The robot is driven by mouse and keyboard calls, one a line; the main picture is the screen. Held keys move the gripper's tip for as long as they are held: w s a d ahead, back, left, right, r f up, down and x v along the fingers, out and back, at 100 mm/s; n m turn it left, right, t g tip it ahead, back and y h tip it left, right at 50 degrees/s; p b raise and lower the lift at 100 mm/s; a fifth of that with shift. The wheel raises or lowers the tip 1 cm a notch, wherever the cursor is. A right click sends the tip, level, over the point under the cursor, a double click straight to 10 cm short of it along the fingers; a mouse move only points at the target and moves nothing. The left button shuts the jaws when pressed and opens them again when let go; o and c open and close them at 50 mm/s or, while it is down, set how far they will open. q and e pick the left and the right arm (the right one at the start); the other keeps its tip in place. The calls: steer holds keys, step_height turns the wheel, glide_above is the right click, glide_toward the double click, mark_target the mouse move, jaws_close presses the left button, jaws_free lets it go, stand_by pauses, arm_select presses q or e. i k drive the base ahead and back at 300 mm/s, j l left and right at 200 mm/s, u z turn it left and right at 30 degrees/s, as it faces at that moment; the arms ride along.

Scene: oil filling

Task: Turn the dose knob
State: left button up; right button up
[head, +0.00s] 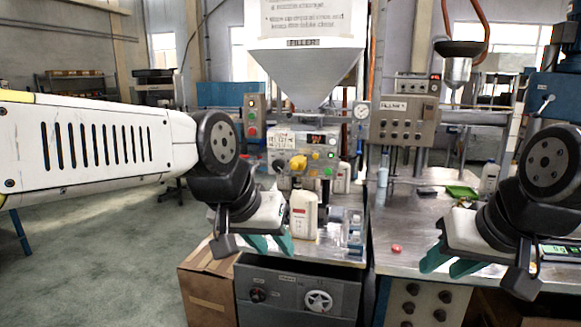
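The filler machine's control panel (310,148) stands at the centre under a hopper labelled FILLER. A yellow knob or handle (298,162) sticks out of its front. The labels are too small to tell which one is the dose knob. My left gripper (272,246) hangs in front of the bench, just left of a white bottle, with teal fingers apart and nothing between them. My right gripper (451,263) is over the right bench, teal fingers apart and empty.
A white bottle with a red label (303,215) stands below the panel, near small clear bottles (356,232). A red cap-like object (396,249) and a green tray (461,191) lie on the right bench (405,215). A cardboard box (206,292) stands left of the cabinet.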

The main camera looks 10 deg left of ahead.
mark_target(278, 165)
steer(key=i+j, duration=0.15)
steer(key=j, duration=0.25)
steer(key=i+j, duration=0.1)
steer(key=j, duration=0.3)
steer(key=i+j, duration=0.15)
steer(key=j, duration=0.25)
steer(key=i+j, duration=0.1)
steer(key=j, duration=0.25)
